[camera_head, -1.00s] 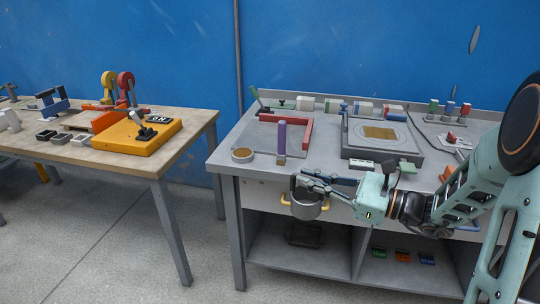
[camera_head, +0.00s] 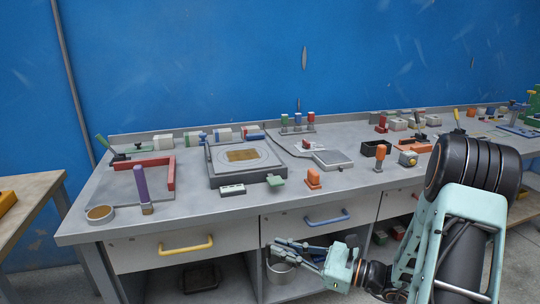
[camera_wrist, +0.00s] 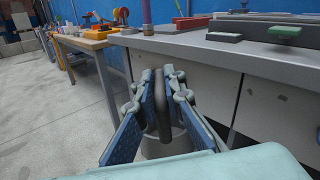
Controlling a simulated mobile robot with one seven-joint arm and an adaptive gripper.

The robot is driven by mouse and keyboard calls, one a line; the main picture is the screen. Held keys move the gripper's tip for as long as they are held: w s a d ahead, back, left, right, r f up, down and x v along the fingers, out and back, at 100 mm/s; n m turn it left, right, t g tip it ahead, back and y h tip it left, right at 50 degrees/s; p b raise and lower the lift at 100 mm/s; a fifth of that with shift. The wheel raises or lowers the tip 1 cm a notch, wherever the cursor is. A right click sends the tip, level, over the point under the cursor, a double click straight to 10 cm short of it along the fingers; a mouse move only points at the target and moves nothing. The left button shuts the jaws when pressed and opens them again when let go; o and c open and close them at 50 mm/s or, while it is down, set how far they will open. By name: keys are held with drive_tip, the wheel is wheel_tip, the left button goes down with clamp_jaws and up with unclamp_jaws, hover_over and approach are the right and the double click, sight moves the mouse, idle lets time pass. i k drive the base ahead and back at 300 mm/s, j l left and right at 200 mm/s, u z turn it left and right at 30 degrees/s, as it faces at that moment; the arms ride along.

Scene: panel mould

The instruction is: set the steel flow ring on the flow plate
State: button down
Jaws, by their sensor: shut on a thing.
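My gripper (camera_head: 291,247) is shut on the dark handle (camera_wrist: 162,105) of a grey, round steel piece, which I take to be the steel flow ring (camera_head: 280,273). The ring hangs below the fingers, in front of the bench and lower than its top. In the wrist view the blue finger pads stand on both sides of the handle, and part of the ring (camera_wrist: 168,146) shows beneath. A raised grey square unit with a pale circle and a tan centre, probably the flow plate (camera_head: 215,180), sits on the bench, apart from the ring.
The bench (camera_head: 215,215) has drawers with a yellow handle (camera_head: 186,247) and a blue handle (camera_head: 327,220) near my gripper. A purple post (camera_head: 141,184) stands left.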

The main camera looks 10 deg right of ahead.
sight(243, 154)
drive_tip(key=z, duration=1.1)
drive_tip(key=j+z, duration=0.15)
drive_tip(key=z, duration=0.2)
drive_tip(key=j+z, duration=0.15)
drive_tip(key=z, duration=0.15)
drive_tip(key=j, duration=0.65)
drive_tip(key=k+j, duration=0.15)
drive_tip(key=j, duration=0.5)
